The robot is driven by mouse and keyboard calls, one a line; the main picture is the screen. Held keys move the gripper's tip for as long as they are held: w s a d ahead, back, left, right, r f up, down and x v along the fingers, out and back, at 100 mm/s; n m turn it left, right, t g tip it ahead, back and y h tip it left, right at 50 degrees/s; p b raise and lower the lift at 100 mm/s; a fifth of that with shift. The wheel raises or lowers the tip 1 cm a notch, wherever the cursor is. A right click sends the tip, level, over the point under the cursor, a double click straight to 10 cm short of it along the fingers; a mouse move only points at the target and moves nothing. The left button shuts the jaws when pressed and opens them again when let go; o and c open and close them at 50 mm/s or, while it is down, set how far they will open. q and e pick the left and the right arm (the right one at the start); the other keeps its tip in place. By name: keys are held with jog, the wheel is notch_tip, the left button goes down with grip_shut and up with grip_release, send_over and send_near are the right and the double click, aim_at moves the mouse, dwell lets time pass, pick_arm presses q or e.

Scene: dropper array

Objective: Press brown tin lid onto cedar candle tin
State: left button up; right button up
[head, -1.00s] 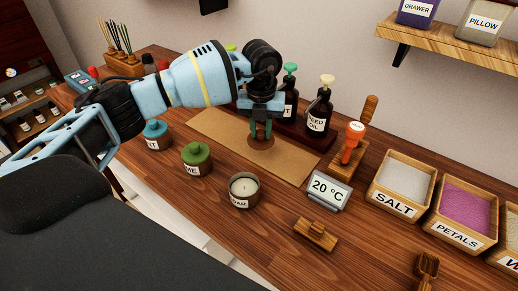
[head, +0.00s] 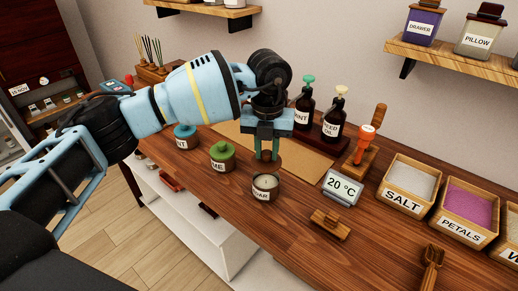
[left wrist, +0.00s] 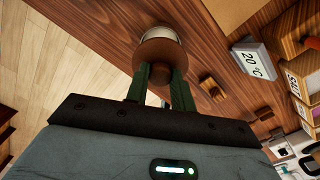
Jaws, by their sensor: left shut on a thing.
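The cedar candle tin (head: 264,194) stands open on the wooden counter, with pale wax showing and its label partly readable. My left gripper (head: 267,155) is shut on the brown tin lid (head: 266,168) and holds it just above and behind the tin in the head view. In the left wrist view, the lid (left wrist: 157,52) hangs between the fingers by its knob and covers most of the tin (left wrist: 158,33), whose pale rim shows past it. I cannot tell whether lid and tin touch. My right gripper is not in view.
The temperature display (head: 342,188) and a wooden block (head: 330,224) are to the right. Pump bottles (head: 333,122) stand behind. The brown mat (head: 310,160) is clear.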

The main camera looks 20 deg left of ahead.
aim_at(267, 162)
pick_arm(q)
jog(key=shift+w, duration=0.15)
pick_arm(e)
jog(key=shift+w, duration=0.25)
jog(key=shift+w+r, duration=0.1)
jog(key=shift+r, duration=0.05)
pick_arm(q)
jog(key=shift+r, duration=0.1)
jog(key=shift+f, duration=2.25)
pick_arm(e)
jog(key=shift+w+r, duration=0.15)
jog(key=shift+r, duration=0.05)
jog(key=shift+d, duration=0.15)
